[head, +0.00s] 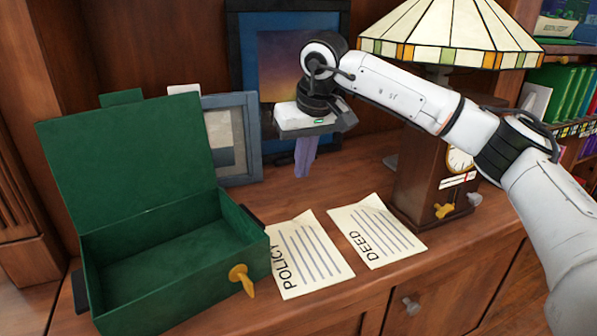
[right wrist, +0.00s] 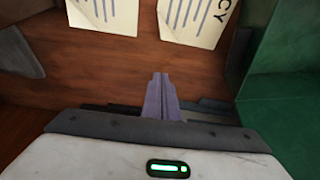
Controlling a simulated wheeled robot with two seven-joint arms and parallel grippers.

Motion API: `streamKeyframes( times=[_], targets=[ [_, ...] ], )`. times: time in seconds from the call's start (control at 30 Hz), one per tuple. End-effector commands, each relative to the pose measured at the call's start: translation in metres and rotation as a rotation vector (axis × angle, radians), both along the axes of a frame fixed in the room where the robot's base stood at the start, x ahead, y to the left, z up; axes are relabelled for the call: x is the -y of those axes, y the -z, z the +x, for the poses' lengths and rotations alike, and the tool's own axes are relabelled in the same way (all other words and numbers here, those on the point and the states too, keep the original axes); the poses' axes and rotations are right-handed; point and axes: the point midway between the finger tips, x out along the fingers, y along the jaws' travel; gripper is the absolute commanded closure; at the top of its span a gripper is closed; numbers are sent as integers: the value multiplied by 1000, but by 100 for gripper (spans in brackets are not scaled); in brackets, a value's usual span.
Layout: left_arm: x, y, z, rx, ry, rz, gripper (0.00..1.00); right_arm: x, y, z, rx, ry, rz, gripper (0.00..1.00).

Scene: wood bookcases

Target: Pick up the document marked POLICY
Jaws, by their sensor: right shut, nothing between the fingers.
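The document marked POLICY (head: 312,258) lies flat on the wooden cabinet top, its left edge close against the open green box. Part of it shows at the top of the right wrist view (right wrist: 198,18), where the letters "CY" can be read. My right gripper (head: 303,172) is above the surface, behind the papers and in front of the framed pictures. Its purple fingers are together and point down, with nothing between them; they also show in the right wrist view (right wrist: 160,92). My left gripper is not in view.
A DEED paper (head: 378,232) lies right of POLICY. The empty green box (head: 165,262) stands left, lid up, with a yellow key (head: 242,280) at its front. A clock-based lamp (head: 425,175) stands right. Framed pictures (head: 232,135) lean behind. Bare wood lies between gripper and papers.

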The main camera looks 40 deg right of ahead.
Motion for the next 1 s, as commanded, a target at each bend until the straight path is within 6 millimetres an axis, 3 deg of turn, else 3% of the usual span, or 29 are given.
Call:
streamKeyframes(
  times=[0.17, 0.37, 0.7, 1.0],
  targets=[
    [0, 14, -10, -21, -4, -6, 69, 2, 39, 11, -5, -1, 0, 100],
    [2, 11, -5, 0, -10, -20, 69, 6, 80, 25, -3, 0, 0, 100],
    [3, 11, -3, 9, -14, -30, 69, -2, 78, -9, 1, -1, 0, 100],
    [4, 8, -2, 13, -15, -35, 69, -4, 77, -13, 0, 0, 1, 100]
  ],
)
